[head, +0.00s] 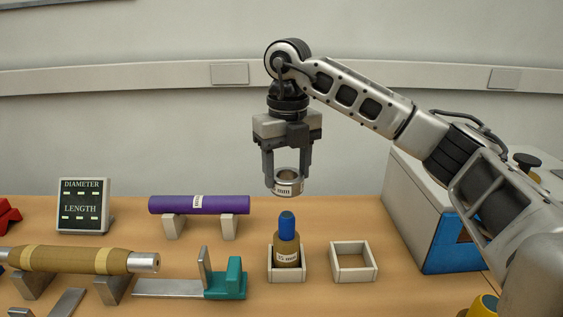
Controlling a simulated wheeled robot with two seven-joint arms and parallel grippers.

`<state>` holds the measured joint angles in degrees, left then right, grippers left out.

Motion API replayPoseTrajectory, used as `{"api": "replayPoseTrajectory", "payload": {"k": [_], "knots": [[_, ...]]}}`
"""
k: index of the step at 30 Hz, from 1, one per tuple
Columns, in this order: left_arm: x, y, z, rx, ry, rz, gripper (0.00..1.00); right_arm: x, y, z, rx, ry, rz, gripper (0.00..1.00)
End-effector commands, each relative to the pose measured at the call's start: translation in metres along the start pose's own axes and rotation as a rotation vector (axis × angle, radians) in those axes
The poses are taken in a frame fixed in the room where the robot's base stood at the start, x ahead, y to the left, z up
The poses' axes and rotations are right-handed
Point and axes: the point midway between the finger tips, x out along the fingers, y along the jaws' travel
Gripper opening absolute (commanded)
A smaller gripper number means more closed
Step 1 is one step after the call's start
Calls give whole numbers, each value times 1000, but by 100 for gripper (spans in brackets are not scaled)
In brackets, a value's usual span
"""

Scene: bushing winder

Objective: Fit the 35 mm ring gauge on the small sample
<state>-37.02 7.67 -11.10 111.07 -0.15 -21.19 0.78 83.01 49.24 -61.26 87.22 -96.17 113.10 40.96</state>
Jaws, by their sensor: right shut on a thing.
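The small sample (286,243) stands upright in a square white holder (289,279). My right gripper (287,175) is shut on a metal ring gauge (288,183) with a white label, only partly legible. The gripper points down and holds the ring above the sample's blue top, with a visible gap between them. The ring is apart from the sample. My left gripper is not in view.
An empty square holder (373,275) stands right of the sample. A teal-ended metal gauge (226,281) and a wrapped brown bar (75,260) lie to the left. A purple cylinder (199,204) rests on supports behind. A display (83,205) stands back left; a large grey-blue box (425,215) stands right.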

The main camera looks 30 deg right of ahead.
Motion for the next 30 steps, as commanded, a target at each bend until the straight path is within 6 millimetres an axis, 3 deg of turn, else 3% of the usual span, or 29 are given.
{"api": "replayPoseTrajectory", "payload": {"k": [11,30], "knots": [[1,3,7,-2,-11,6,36,5,0,0,-5,1,1,29],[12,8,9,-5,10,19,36,49,0,0,-6,0,0,29]]}}
